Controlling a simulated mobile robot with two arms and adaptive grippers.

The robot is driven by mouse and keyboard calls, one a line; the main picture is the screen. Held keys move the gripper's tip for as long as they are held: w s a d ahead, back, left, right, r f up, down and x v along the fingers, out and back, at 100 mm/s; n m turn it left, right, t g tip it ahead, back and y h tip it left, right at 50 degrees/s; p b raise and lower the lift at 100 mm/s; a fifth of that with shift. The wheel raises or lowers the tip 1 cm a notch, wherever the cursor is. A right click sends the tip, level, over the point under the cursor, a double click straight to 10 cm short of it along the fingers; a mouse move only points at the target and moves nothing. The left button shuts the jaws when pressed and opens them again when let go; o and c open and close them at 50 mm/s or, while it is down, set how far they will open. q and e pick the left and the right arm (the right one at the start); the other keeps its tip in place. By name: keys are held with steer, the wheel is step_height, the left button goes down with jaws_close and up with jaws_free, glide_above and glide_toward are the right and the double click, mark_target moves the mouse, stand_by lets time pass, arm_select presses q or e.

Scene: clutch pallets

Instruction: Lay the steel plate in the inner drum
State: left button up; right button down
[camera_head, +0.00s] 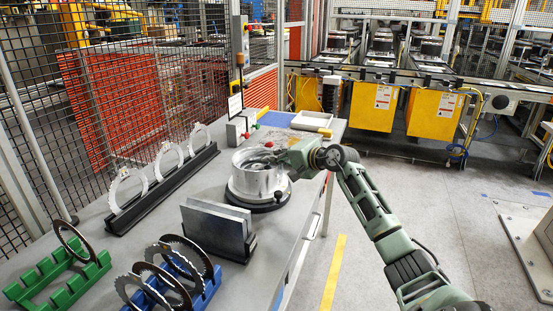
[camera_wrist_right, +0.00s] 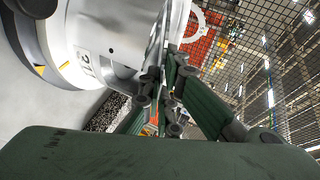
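The silver inner drum (camera_head: 256,181) stands on a dark round base on the table. My right gripper (camera_head: 283,161) reaches in from the right at the drum's rim. In the right wrist view, the fingers (camera_wrist_right: 166,78) meet close beside the drum wall (camera_wrist_right: 112,32). They appear shut on a thin grey steel plate (camera_wrist_right: 155,42), seen nearly edge-on. How far this plate is inside the drum is hidden. Several toothed plates stand in the blue rack (camera_head: 207,293). Light tabbed rings (camera_head: 118,192) stand in a black rack. My left gripper is out of view.
Two flat grey slabs (camera_head: 215,232) stand upright in a black holder in front of the drum. A green rack (camera_head: 42,284) holds a dark ring at the front left. A white tray (camera_head: 312,121) lies behind the drum. Wire fencing borders the table's left.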

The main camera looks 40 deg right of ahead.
steer(key=c, duration=1.9)
jaws_free()
steer(key=shift+o, duration=0.2)
steer(key=shift+f, duration=0.15)
steer(key=shift+f+b, duration=0.5)
steer(key=shift+b, duration=0.4)
steer(key=s+d+r+b, duration=0.1)
steer(key=s+r+b, duration=0.1)
steer(key=s+r, duration=0.5)
steer(key=shift+s+d+r+b, duration=0.2)
steer(key=shift+r+b, duration=0.1)
steer(key=shift+r, duration=1.75)
